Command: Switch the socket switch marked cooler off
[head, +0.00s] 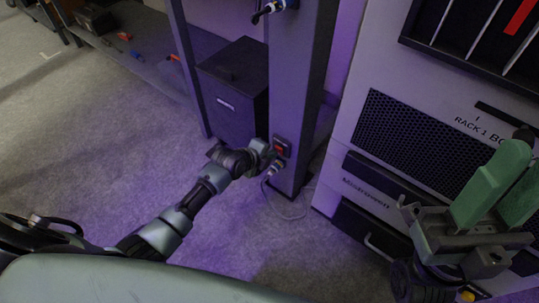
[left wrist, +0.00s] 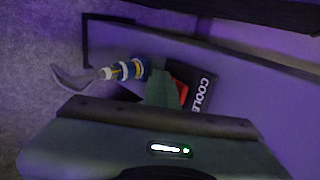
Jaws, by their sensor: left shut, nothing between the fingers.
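The cooler socket (head: 282,147) is a dark box with a red switch, low on the grey truss post. In the left wrist view its label (left wrist: 201,94) reads "COOLE", with the rest cut off, and the red rocker switch (left wrist: 183,94) is partly hidden by my fingers. My left gripper (head: 268,151) is shut and empty, its tips right at the socket's left side. In the left wrist view the closed fingertips (left wrist: 162,86) overlap the switch's left edge; I cannot tell whether they touch it. My right gripper (head: 500,188) has its green fingers apart, with nothing seen between them.
A plug (head: 273,168) with a grey cable hangs below the socket; it also shows in the left wrist view (left wrist: 124,70). A dark cabinet (head: 233,90) stands behind the post. A white rack (head: 385,95) stands to the right. Carpet at left is open.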

